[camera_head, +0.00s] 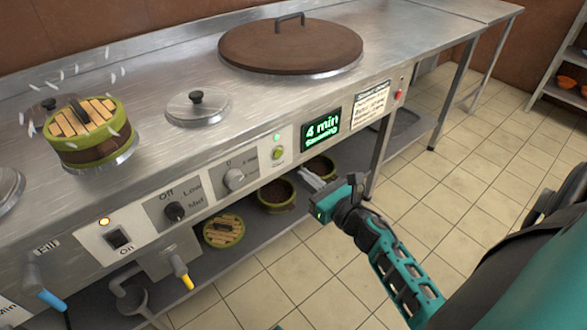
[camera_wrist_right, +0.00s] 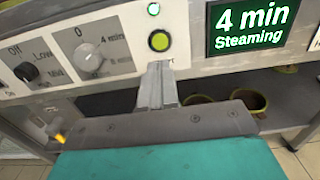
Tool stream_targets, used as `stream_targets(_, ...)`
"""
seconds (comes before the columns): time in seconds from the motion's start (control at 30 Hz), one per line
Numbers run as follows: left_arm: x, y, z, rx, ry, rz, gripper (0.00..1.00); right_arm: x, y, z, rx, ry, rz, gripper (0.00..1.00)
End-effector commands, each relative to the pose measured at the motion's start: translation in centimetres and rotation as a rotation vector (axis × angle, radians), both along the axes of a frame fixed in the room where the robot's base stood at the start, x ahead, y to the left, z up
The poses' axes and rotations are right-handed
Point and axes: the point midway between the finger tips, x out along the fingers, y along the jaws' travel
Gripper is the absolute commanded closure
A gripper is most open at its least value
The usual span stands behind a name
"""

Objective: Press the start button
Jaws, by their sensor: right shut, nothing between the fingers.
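The start button (camera_head: 278,153) is a round green button on the front panel of the steel counter, under a small lit green lamp (camera_head: 277,138). In the right wrist view the button (camera_wrist_right: 159,41) sits just above my fingertips. My right gripper (camera_head: 308,180) is shut and empty, in front of the panel and a little below and right of the button in the head view. Its fingers also show in the right wrist view (camera_wrist_right: 158,68). I cannot tell whether the tips touch anything. The display (camera_head: 320,130) reads "4 min Steaming". My left gripper is not in view.
A timer knob (camera_head: 234,178) and a heat knob (camera_head: 174,211) are left of the button; a red switch (camera_head: 398,94) is far right. A steaming basket (camera_head: 88,130), a small lid (camera_head: 197,107) and a large brown lid (camera_head: 290,46) are on the counter. Bowls stand on the shelf below.

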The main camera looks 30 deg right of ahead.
Motion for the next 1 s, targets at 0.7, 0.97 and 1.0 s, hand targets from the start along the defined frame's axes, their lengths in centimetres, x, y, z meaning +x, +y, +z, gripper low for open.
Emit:
stream_targets(0.7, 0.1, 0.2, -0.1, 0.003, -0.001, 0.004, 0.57, -5.3, -0.4, 0.0, 0.001, -0.001, 0.001, 1.0)
stream_targets(0.97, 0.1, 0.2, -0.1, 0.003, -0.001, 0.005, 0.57, -5.2, -0.4, 0.0, 0.001, -0.001, 0.001, 1.0)
stream_targets(1.0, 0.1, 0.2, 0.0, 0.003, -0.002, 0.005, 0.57, -5.2, -0.4, 0.0, 0.001, -0.001, 0.001, 1.0)
